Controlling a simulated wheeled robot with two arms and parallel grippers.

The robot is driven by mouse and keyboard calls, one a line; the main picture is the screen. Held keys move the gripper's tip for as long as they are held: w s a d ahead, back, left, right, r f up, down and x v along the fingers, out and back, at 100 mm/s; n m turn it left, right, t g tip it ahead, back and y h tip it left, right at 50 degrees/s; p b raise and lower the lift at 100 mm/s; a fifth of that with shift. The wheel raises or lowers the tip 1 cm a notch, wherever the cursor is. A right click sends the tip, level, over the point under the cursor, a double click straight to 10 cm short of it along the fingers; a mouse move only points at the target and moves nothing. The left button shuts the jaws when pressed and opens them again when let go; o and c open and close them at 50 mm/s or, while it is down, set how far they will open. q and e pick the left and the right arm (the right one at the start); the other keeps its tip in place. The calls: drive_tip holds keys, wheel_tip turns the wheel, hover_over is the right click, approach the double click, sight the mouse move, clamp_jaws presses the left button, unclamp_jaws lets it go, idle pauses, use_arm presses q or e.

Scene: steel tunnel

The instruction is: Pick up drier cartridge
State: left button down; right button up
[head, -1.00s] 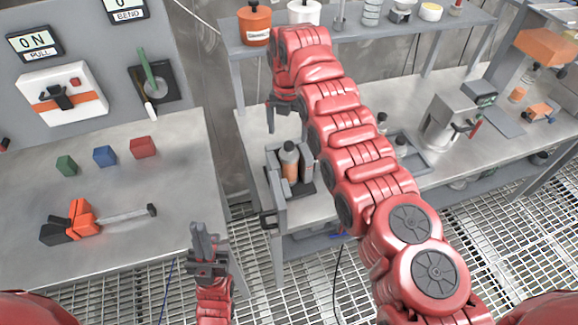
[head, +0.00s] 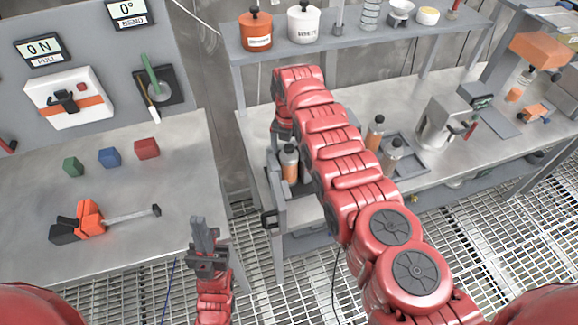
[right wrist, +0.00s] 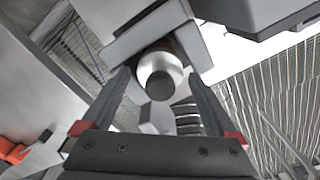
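A drier cartridge (head: 289,161), a grey bottle with an orange-brown band and dark cap, stands upright in a grey holder (head: 273,195) at the bench's left end. My right arm partly covers it in the head view. In the right wrist view, a pale cartridge with a dark cap (right wrist: 160,77) stands between the open fingers of my right gripper (right wrist: 160,68), apparently near the tips; contact cannot be told. My left gripper (head: 204,232) is empty, fingers together, at the left table's front corner.
Two similar bottles (head: 375,132) (head: 392,156) stand at a tray (head: 412,142) right of my arm. A shelf with jars (head: 257,31) overhangs the bench. The left table holds coloured blocks (head: 109,158) and an orange-black tool (head: 90,218). Grating floor lies between.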

clamp_jaws()
drive_tip(key=shift+r, duration=0.15)
idle(0.4)
